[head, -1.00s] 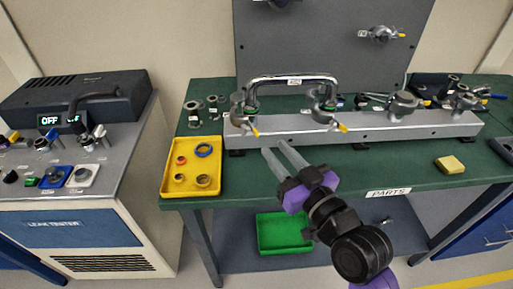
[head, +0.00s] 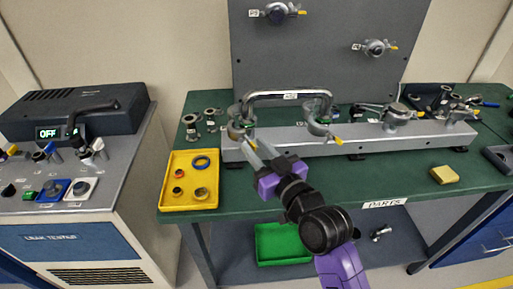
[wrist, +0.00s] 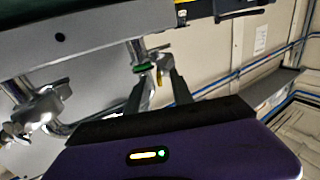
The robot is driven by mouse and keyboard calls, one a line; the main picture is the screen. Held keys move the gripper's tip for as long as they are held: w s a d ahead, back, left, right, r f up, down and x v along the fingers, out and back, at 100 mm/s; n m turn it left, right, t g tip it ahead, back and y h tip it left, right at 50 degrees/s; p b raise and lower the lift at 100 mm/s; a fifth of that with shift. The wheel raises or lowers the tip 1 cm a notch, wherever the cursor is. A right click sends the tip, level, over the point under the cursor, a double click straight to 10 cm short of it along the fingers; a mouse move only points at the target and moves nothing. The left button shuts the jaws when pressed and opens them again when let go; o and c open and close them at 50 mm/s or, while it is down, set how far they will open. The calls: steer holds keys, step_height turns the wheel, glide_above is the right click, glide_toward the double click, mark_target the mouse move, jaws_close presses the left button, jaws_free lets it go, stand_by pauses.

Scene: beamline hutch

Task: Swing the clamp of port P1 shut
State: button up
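A silver bent pipe (head: 290,97) stands on a long grey rail (head: 285,141), its two ends at two ports. The left port has an open-looking metal clamp (head: 236,131) with a yellow-tipped lever; the right port has a similar clamp (head: 318,123). Port labels are too small to read, so I cannot tell which is P1. My gripper (head: 251,144) is open, its fingers reaching the left clamp's lever side. In the wrist view the fingers (wrist: 158,84) are apart, with a clamp and a green ring (wrist: 144,67) just beyond them. Contact cannot be told.
A yellow tray (head: 166,180) with rings lies left of the rail. More clamps (head: 397,116) sit along the rail to the right. A yellow block (head: 444,175) lies on the green table (head: 340,182). A leak tester (head: 75,112) stands left. A grey panel (head: 330,50) rises behind.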

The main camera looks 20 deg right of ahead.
steer(key=shift+c, duration=0.5)
jaws_close()
stand_by(0.8)
